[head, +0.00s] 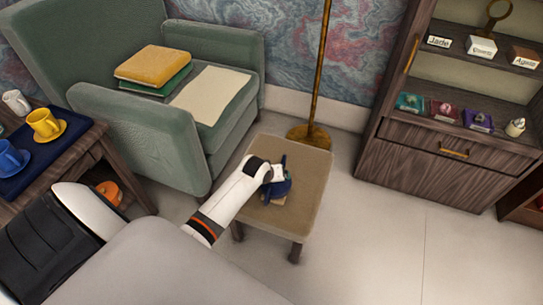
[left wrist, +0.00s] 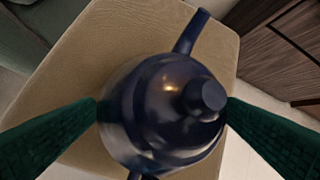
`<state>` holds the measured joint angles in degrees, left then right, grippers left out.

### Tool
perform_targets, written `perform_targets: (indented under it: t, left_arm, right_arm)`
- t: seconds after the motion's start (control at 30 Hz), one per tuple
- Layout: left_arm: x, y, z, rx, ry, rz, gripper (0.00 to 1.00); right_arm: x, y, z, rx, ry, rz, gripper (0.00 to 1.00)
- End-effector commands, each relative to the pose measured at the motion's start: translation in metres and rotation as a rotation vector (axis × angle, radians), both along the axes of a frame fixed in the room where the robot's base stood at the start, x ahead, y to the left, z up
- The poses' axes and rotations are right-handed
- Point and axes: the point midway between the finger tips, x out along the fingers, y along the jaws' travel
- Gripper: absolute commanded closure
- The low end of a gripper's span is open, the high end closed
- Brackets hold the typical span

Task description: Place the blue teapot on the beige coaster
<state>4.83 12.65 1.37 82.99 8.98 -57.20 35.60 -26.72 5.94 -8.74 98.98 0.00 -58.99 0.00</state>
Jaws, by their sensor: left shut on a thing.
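The dark blue teapot (head: 283,187) is over the small brown-topped side table in the head view, partly covered by my left gripper (head: 274,174). In the left wrist view the teapot (left wrist: 165,105) fills the middle, with its round lid knob at right and its spout pointing up. The green fingers of my left gripper (left wrist: 163,108) press on both sides of it. A small tan edge, seemingly the beige coaster (head: 275,202), shows just below the teapot. I cannot tell whether they touch. The coaster is hidden in the left wrist view. My right gripper is not in view.
The side table top (head: 308,165) has bare room around the teapot. A green armchair (head: 170,105) stands to its left, and a brass lamp base (head: 309,136) behind it. A wooden cabinet (head: 440,150) is at right. A blue tray (head: 62,150) with cups is at far left.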

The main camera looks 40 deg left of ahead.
Motion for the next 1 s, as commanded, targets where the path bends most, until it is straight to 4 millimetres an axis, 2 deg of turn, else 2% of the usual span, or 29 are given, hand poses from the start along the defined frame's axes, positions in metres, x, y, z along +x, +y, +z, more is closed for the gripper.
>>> perform_targets:
  t: [0.13,0.47,0.5,0.53,0.87,1.0]
  left_arm:
    - [0.001,0.0,-0.009,0.0,-0.005,0.0,0.45]
    - [0.001,0.0,-0.01,0.0,-0.005,0.0,0.45]
    - [0.0,0.0,-0.012,0.0,-0.001,0.0,0.05]
    - [0.0,0.0,-0.012,0.0,-0.001,0.0,0.0]
    - [-0.001,0.0,-0.007,0.0,-0.002,0.0,0.0]
    - [-0.007,-0.001,0.006,0.0,-0.004,0.0,0.0]
  right_arm:
    - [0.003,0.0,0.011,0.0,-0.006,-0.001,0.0]
    - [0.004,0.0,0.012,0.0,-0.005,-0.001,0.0]
    - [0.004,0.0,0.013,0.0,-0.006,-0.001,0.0]
    - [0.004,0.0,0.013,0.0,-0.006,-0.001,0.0]
    - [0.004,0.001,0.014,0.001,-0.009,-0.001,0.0]
    - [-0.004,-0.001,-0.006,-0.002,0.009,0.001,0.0]
